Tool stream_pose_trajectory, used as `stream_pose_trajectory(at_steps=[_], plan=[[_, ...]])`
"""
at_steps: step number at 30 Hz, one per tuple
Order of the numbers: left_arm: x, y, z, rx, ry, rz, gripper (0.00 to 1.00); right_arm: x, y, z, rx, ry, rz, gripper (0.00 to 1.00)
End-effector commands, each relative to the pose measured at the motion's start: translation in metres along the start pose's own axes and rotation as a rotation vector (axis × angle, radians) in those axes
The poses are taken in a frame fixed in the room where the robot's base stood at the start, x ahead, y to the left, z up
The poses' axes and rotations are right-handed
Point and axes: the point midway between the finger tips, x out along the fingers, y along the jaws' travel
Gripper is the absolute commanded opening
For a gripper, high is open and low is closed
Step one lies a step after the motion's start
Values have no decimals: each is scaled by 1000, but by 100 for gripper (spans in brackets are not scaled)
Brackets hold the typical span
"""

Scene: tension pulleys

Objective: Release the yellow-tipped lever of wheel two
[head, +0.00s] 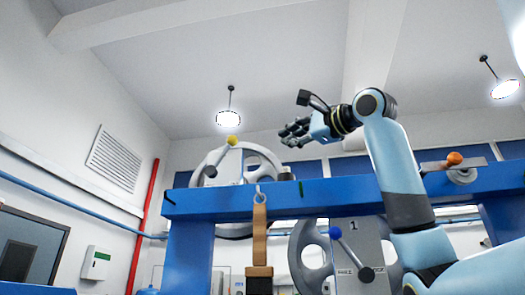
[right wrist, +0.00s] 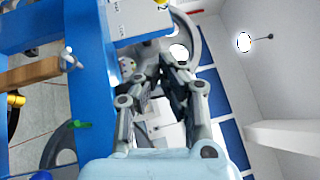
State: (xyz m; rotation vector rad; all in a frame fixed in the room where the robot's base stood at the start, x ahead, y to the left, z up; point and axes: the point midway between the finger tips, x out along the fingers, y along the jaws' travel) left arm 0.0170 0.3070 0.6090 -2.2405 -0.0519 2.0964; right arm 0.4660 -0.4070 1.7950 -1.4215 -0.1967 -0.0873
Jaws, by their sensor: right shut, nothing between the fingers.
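The yellow-tipped lever (head: 232,141) stands at the grey spoked wheel (head: 267,160) behind the blue beam in the head view. Its yellow tip (right wrist: 162,3) is cut off by the top edge of the right wrist view, beside a grey plate (right wrist: 122,22) marked 2. My right gripper (head: 289,133) is raised above the beam, to the right of the lever and apart from it. In the right wrist view its fingers (right wrist: 160,70) point up the picture towards the wheel (right wrist: 188,38); it is shut and empty. My left gripper is not in view.
The blue beam (head: 330,195) runs across below my right gripper. A brown strap (head: 259,230) hangs from it. A lower wheel marked 1 (head: 306,255) has a blue-tipped lever (head: 335,233). An orange-tipped lever (head: 454,158) is at the right.

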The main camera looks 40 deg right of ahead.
Motion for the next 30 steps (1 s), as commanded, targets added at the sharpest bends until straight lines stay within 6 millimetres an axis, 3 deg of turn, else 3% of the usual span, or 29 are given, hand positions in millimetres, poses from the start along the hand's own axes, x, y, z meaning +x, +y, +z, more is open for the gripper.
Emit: stream_pose_trajectory(at_steps=[10,15,21,30], plan=[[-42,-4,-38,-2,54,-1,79,64,-5,2,6,-3,5,0],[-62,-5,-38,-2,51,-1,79,99,-4,1,5,-1,5,0],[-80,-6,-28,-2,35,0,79,118,-3,22,2,-3,2,0],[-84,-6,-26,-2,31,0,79,124,0,28,1,0,1,0]])
